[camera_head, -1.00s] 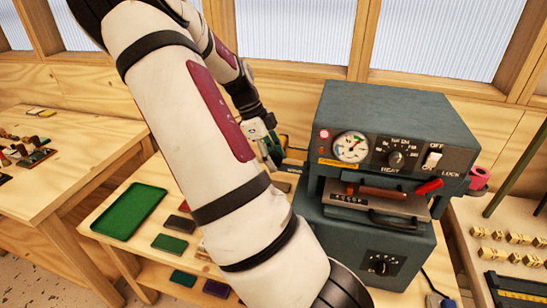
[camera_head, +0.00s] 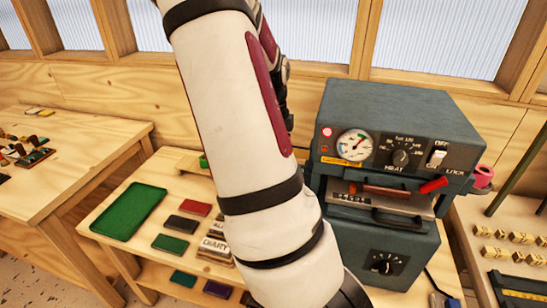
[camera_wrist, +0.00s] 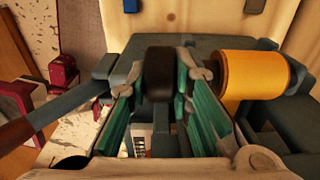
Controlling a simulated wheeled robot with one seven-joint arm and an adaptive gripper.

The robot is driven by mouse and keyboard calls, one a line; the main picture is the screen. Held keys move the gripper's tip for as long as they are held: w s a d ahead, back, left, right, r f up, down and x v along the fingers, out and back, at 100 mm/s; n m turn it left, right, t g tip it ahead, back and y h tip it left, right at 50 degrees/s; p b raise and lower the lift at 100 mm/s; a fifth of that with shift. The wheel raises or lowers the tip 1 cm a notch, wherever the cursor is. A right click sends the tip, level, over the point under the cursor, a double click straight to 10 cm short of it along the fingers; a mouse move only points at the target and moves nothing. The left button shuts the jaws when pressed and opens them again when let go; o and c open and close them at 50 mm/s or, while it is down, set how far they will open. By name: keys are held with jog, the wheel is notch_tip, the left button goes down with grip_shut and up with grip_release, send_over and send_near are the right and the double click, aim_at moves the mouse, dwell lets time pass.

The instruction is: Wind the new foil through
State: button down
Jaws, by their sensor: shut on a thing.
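A gold foil roll (camera_wrist: 252,78) lies at the right in the wrist view, to the right of my gripper. My gripper (camera_wrist: 160,88) has teal-padded fingers shut on a dark knob (camera_wrist: 159,72) between them. What the knob belongs to cannot be told for certain. The head view hides my gripper behind my arm.
A green tray (camera_head: 130,211) and several coloured covers, such as a red one (camera_head: 195,208), lie left of the press. A diary stack (camera_head: 215,247) stands near my arm. Brass type (camera_head: 495,237) lies on the right bench. A left table (camera_head: 70,165) holds small pieces.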

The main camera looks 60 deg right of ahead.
jog(key=shift+s+f+t+y+b, duration=0.1)
jog(key=shift+t+y+b, duration=0.4)
jog(key=shift+t+b, duration=0.95)
jog(key=shift+t, duration=0.35)
jog(key=c, duration=1.4)
grip_release()
jog(key=shift+c, duration=0.2)
jog(key=v, duration=1.2)
jog(key=shift+s+d, duration=0.1)
